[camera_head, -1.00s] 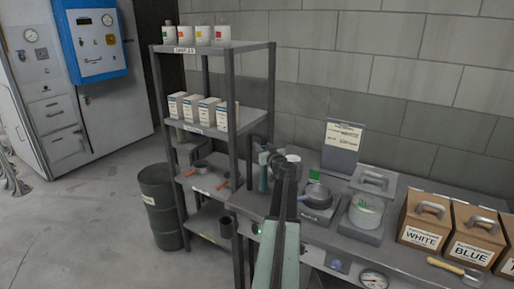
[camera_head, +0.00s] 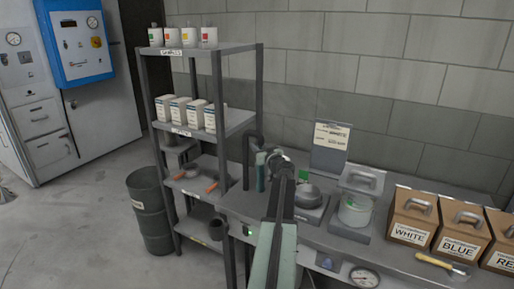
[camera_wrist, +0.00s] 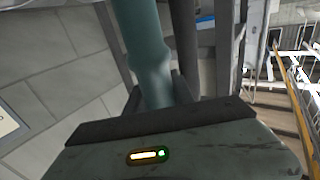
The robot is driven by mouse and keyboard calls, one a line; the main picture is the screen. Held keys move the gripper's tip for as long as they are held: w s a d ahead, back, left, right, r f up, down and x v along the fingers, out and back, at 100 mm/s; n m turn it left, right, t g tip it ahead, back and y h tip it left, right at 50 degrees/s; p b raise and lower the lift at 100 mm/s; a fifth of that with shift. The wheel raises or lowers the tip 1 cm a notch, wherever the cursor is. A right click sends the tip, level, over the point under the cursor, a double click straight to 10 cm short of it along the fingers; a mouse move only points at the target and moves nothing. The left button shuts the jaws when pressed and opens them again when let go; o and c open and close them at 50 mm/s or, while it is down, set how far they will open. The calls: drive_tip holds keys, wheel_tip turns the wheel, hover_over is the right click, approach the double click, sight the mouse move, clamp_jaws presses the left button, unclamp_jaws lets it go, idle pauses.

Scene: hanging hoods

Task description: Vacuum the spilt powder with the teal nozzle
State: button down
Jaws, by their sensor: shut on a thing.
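The teal nozzle (camera_head: 261,172) stands roughly upright just left of my gripper's tip in the head view. In the wrist view the teal nozzle (camera_wrist: 143,45) runs down between the two dark fingers. My gripper (camera_head: 274,158) is shut on it, above the left end of the grey workbench (camera_head: 335,238). A dark curved hose-like shape (camera_head: 248,155) shows beside the nozzle. I cannot make out the spilt powder in either view. My arm hides part of the bench.
A dark pan (camera_head: 308,196) and a pale tub (camera_head: 354,211) stand right of my arm. Labelled boxes, including WHITE (camera_head: 409,234) and BLUE (camera_head: 457,247), and a brush (camera_head: 440,263) are further right. A shelf rack (camera_head: 225,95) and a bin (camera_head: 152,222) stand left.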

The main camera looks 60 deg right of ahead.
idle(0.5)
wheel_tip(320, 180, up, 7)
drive_tip(key=p, duration=0.7)
idle(0.6)
